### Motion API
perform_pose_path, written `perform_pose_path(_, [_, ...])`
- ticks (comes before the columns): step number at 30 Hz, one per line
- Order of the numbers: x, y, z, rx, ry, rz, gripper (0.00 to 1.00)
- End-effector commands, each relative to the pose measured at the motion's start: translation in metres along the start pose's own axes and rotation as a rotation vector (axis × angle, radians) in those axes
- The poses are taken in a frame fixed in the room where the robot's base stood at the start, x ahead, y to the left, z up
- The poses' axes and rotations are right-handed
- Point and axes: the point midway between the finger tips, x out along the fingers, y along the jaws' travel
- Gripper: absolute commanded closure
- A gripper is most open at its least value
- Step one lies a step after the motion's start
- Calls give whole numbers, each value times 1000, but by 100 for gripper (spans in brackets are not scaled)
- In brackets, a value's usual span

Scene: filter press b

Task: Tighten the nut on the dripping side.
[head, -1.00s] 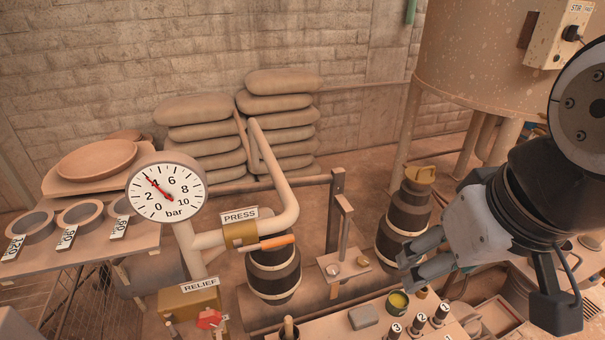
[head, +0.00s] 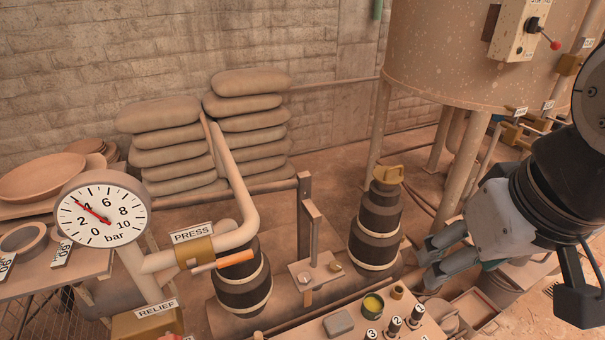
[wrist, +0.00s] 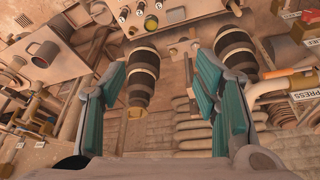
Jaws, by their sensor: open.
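A small plate (head: 300,270) on a post stands between two dark ribbed pump bodies, the left one (head: 242,285) and the right one (head: 375,225). It bears a silver nut-like fitting (head: 305,278) on its left and a brass-coloured one (head: 335,266) on its right. I cannot make out a drip at either. My gripper (head: 425,264) is open and empty, right of the right pump body in the head view. In the wrist view my gripper (wrist: 161,66) has its teal-padded fingers wide apart, and the plate (wrist: 181,50) shows beyond, between them.
A pressure gauge (head: 103,215) and the PRESS pipe (head: 225,240) with an orange-handled lever (head: 222,261) stand left. A large tank (head: 460,60) stands behind right; sacks (head: 170,155) line the wall.

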Motion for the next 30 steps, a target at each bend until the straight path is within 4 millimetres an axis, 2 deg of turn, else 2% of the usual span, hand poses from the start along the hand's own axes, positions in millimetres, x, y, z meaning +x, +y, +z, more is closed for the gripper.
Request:
perform_pose_path(8, [25,-4,-32,-100,-37,14,44])
perform_pose_path(14, [57,-12,-67,-213,-76,21,44])
perform_pose_path(17, [85,-20,-92,-299,-106,20,44])
perform_pose_path(23, [159,-46,-145,-502,-167,0,44])
perform_pose_path(30, [265,-89,-191,-739,-228,-58,44])
